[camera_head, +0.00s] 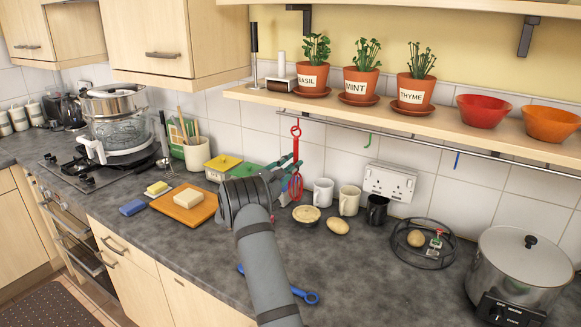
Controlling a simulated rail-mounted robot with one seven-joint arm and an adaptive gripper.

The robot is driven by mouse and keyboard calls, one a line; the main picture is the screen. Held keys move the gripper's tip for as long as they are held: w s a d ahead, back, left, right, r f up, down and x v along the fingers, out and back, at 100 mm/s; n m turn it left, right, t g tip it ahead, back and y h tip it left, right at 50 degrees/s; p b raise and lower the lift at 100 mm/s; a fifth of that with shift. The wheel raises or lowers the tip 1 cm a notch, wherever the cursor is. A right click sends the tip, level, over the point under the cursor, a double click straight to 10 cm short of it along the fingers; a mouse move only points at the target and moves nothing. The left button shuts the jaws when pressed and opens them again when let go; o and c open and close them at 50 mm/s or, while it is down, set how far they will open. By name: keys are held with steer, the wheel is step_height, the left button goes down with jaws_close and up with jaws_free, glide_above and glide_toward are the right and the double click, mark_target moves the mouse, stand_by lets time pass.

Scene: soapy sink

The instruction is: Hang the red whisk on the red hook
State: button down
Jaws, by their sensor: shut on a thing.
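The red whisk (297,165) hangs upright in front of the tiled wall, its looped wire end down and its ring end up. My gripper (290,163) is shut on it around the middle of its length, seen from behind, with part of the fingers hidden. The top of the whisk is at the metal rail (420,139) under the shelf. The red hook (297,118) seems to be there, right by the whisk's ring. I cannot tell whether the ring is around the hook or only in front of it.
A green hook (368,138) and a blue hook (456,160) hang farther right on the rail. Below stand mugs (349,200), a wire basket (423,240) and a large pot (518,268). A blue utensil (305,295) lies partly behind my arm. Potted herbs (361,75) stand on the shelf above.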

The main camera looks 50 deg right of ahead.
stand_by(0.4)
steer(key=c, duration=1.5)
jaws_free()
steer(key=shift+o, duration=0.2)
steer(key=a+f, duration=0.1)
steer(key=a, duration=1.1)
steer(key=shift+s, duration=0.4)
steer(key=shift+d, duration=0.1)
